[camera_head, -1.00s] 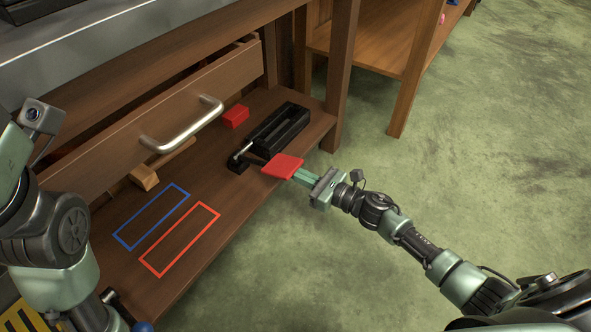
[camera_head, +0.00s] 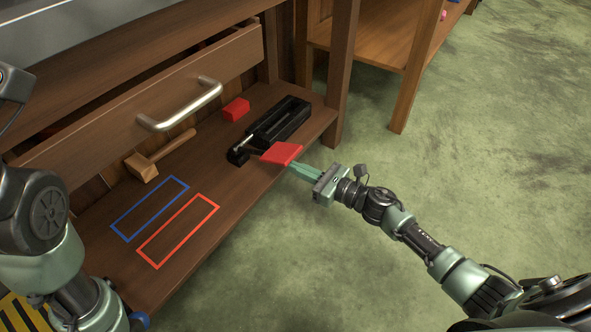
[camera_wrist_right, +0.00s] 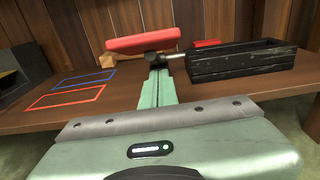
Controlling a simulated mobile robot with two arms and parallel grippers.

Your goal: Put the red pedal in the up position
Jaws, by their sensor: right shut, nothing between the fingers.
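The red pedal (camera_head: 281,153) is a flat red plate at the end of the black vise-like device (camera_head: 278,124) on the wooden shelf. In the right wrist view the pedal (camera_wrist_right: 143,41) stands above the fingertips, slightly tilted. My right gripper (camera_head: 293,167) is shut and empty, with its fingertips at the pedal's near edge, seemingly just below it. The fingers also show in the right wrist view (camera_wrist_right: 158,76), pointing at the black joint under the pedal. I cannot tell whether they touch it. My left arm shows at the left, but its gripper is out of frame.
A red block (camera_head: 236,109) and a wooden mallet (camera_head: 143,167) lie further back on the shelf. Blue (camera_head: 150,208) and red (camera_head: 178,230) outlines mark the bare front. A drawer with a metal handle (camera_head: 182,106) is above. Open floor lies to the right.

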